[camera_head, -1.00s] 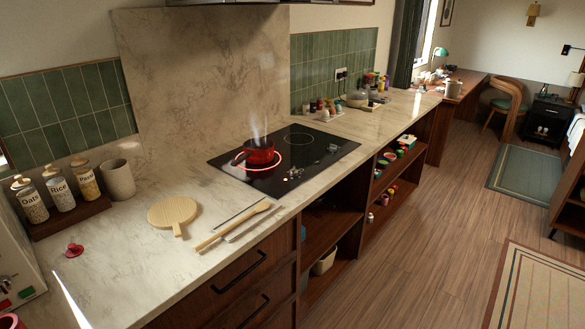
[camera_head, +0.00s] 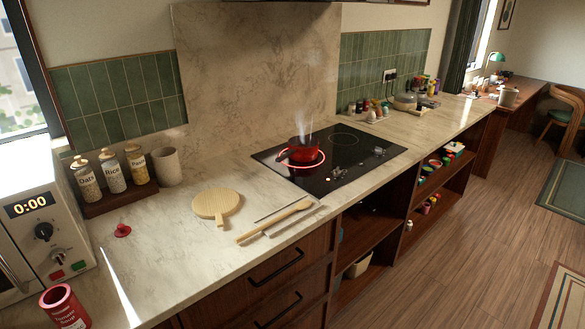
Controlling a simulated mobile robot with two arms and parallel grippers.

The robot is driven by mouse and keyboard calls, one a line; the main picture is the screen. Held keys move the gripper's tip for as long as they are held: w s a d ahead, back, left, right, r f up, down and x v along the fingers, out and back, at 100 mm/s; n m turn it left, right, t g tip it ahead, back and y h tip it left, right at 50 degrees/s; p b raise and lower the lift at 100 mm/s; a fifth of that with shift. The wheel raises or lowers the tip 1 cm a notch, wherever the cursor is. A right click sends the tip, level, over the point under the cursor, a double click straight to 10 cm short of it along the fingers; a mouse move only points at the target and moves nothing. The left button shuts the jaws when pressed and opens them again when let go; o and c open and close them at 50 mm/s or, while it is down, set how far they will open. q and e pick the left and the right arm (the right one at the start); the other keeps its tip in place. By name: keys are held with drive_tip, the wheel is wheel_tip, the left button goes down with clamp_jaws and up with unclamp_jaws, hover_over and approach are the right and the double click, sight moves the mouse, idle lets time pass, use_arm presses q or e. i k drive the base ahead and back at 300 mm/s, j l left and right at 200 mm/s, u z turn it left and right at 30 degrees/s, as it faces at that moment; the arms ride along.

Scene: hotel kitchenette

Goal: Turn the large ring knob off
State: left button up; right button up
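The black cooktop (camera_head: 360,166) is set in the marble counter. A steaming red pot (camera_head: 304,150) stands on its front-left ring (camera_head: 318,163), which glows red. Small silver knobs sit along the cooktop's front right part, one nearer me (camera_head: 337,172) and one farther off (camera_head: 379,151). A small orange light (camera_head: 327,180) shows beside the nearer knob. I cannot tell from markings which knob belongs to the large ring. Neither of my grippers is in view.
Floor (camera_head: 450,260) before the counter is clear.

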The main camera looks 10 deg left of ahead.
sight(336, 173)
drive_tip(key=i+l+u, duration=0.1)
drive_tip(key=u, duration=0.3)
drive_tip(key=i+l+u, duration=0.5)
drive_tip(key=u, duration=0.25)
drive_tip(key=i+l+u, duration=0.15)
drive_tip(key=l+u, duration=0.2)
drive_tip(key=j, duration=0.1)
